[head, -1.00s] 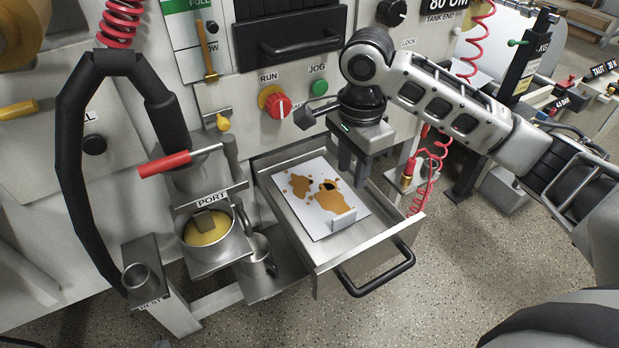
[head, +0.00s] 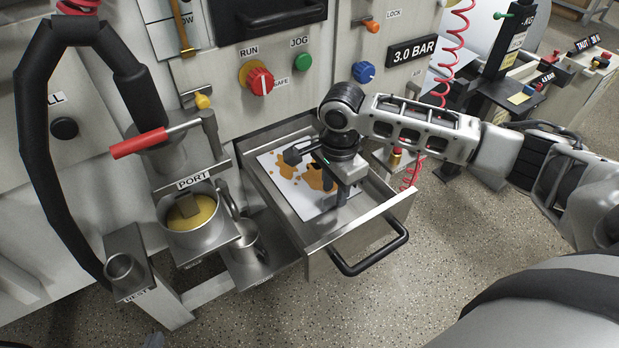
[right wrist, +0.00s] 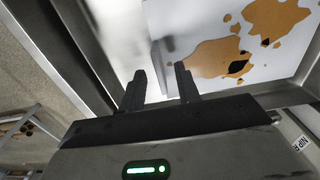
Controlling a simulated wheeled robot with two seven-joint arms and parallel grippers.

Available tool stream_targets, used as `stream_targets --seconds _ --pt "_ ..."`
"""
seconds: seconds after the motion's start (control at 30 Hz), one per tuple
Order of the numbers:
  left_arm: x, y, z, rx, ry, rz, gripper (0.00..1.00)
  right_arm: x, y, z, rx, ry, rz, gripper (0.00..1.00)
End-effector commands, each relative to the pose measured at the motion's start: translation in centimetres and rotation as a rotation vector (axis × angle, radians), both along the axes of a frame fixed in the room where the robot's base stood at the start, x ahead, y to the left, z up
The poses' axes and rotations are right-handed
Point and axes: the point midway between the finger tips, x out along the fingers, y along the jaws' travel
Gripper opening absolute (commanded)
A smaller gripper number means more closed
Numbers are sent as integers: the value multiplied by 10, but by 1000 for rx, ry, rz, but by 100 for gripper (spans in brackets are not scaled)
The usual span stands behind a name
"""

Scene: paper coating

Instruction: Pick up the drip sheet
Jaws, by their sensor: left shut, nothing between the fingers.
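The drip sheet (head: 300,202) is a white sheet with orange-brown blotches, lying in an open metal drawer (head: 368,232). I cannot make out my left gripper.
The drawer's black handle (head: 368,256) sticks out in front. To the left are a pot of yellow liquid (head: 200,215) at the port, a metal jug (head: 243,243) and a red-handled lever (head: 140,142). A black hose (head: 30,150) hangs at far left.

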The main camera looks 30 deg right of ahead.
Motion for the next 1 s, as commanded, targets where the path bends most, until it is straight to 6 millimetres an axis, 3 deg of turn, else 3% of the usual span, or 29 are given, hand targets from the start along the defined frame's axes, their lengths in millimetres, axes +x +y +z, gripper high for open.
stream_targets --seconds 0.13,0.4,0.5,0.53,1.0 --pt "1 0 0 -2 -9 1 0 0 0 -18 1 0 1 33" --pt "1 0 0 0 -8 1 0 0 1 -20 1 -1 2 33" --pt "1 0 0 1 -8 2 0 0 1 -20 1 -1 2 5" --pt "1 0 0 1 -8 2 0 0 1 -20 1 -1 2 0" --pt "1 0 1 2 -5 1 0 0 1 -13 1 -2 2 0"
